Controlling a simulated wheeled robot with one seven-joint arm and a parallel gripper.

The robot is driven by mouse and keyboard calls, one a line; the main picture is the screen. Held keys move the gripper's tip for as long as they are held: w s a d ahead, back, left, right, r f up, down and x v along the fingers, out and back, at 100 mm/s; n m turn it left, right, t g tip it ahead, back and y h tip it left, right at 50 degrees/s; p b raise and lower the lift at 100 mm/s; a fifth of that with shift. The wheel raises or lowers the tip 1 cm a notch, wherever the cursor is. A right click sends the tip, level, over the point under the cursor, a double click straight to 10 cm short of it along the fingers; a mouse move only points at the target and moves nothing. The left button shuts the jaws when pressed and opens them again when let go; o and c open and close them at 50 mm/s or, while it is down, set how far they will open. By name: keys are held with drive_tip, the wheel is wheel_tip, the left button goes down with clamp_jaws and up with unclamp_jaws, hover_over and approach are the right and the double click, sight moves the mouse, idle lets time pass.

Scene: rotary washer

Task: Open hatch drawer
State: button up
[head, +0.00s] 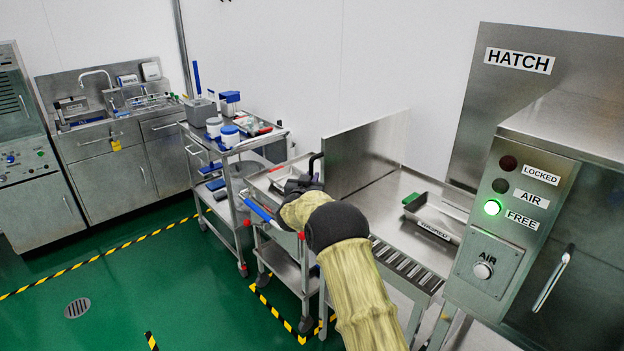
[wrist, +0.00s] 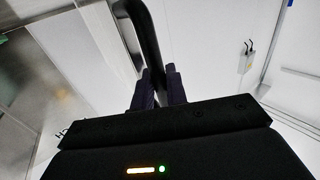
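The steel hatch unit (head: 582,125) stands at the right of the head view under a HATCH sign (head: 519,60). Its green light (head: 492,207) beside FREE is lit. Its front has a metal bar handle (head: 553,278); that front looks closed, and it is partly cut off by the frame edge. My gripper (head: 304,184) is far left of the hatch, by a trolley. In the wrist view, my gripper's fingers (wrist: 160,88) are close on both sides of a black bar handle (wrist: 150,42). They appear shut on it; the contact is partly hidden.
A steel bench (head: 392,190) with a labelled tray (head: 440,220) lies between the trolley and hatch. Another loaded cart (head: 236,150) and a sink counter (head: 112,135) stand left. Green floor (head: 150,290) is open at front left.

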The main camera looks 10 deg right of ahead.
drive_tip(key=o, duration=0.3)
drive_tip(key=shift+d, duration=0.5)
drive_tip(key=shift+o, duration=0.2)
drive_tip(key=shift+s+a, duration=0.15)
drive_tip(key=shift+a, duration=0.4)
drive_tip(key=b+v, duration=0.3)
drive_tip(key=v, duration=1.4)
